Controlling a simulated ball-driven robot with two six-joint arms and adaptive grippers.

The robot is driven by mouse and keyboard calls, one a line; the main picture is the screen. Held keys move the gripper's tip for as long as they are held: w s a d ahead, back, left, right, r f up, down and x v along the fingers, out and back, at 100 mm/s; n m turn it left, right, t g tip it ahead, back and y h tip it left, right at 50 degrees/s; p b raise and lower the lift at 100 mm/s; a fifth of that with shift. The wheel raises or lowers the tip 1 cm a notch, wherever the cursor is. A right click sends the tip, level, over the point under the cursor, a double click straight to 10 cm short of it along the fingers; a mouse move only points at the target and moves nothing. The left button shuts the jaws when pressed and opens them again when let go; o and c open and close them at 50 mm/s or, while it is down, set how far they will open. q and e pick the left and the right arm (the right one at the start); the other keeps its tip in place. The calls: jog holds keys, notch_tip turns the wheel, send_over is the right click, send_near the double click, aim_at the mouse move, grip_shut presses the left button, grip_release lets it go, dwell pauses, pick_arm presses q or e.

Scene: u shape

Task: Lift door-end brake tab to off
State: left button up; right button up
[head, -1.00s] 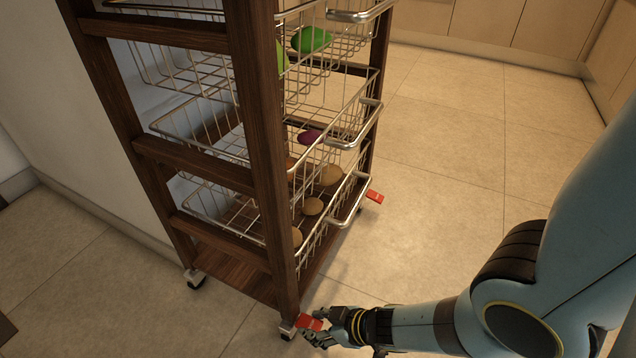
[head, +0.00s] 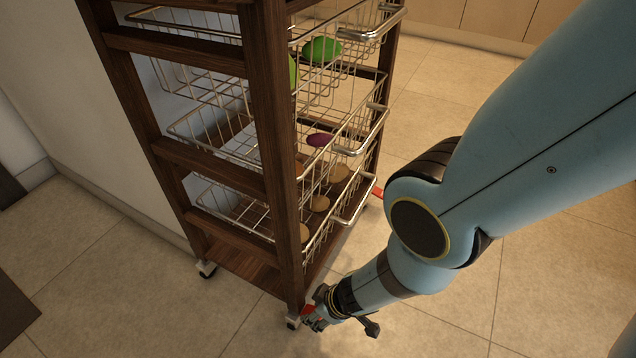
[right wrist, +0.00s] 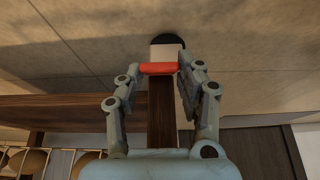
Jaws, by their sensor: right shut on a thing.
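A wooden cart (head: 272,130) with wire baskets stands on casters. A red brake tab (head: 308,309) is at its nearest caster (head: 293,322), at the bottom of the front post. My right gripper (head: 313,318) is at this tab, low over the floor. In the right wrist view the red tab (right wrist: 159,69) lies across between the two fingertips, with the pale caster mount (right wrist: 166,52) behind it. The gripper is shut on the tab. A second red tab (head: 377,191) shows at the far right caster, partly behind my right arm. My left gripper is not in view.
The baskets hold a green item (head: 322,49), a purple one (head: 319,140) and several brown round ones (head: 319,203). A pale wall (head: 95,110) stands close on the cart's left. Tiled floor (head: 410,325) is open in front and to the right.

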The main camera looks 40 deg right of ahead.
dwell(0.4)
jog(key=o, duration=1.2)
jog(key=shift+r, duration=0.1)
jog(key=shift+c, duration=0.2)
